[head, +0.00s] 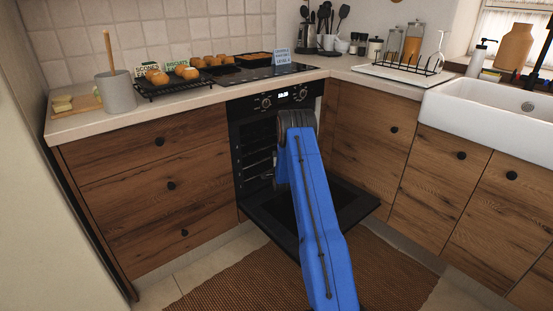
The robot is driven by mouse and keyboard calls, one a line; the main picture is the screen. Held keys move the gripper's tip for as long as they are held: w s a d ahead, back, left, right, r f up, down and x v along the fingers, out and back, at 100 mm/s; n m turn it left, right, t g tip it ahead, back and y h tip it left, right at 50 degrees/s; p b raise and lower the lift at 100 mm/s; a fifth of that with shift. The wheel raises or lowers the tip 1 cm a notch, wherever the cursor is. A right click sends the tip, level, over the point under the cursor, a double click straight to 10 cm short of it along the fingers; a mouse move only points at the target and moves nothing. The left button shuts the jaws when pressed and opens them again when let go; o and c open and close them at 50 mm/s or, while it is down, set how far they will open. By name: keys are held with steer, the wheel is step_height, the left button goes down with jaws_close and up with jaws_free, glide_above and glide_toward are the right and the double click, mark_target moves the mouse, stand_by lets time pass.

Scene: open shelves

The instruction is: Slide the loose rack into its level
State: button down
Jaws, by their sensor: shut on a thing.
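The oven (241,130) under the counter stands open, its door (350,203) folded down flat. Inside, on the left, thin rack or rail lines (258,163) show; I cannot tell the loose rack from the side rails. My blue arm reaches from the bottom of the picture up to the oven mouth. My gripper is hidden behind the arm, so its hold and the loose rack do not show. A small blue and white sign (283,57) stands on the counter at the hob; its print is too small to read surely.
A black wire rack with buns (171,90), trays of baked goods (224,66) and a grey crock (116,92) stand on the counter. Wooden drawers (150,190) flank the oven at left, cupboards (370,150) at right. A brown rug (240,280) lies before the oven.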

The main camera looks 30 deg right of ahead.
mark_target(271, 153)
steer(key=shift+w+a, duration=0.1)
steer(key=shift+w, duration=1.75)
steer(key=c, duration=1.8)
jaws_free()
steer(key=shift+c, duration=0.2)
steer(key=shift+f, duration=0.1)
steer(key=v, duration=1.7)
steer(key=shift+s+a, duration=0.2)
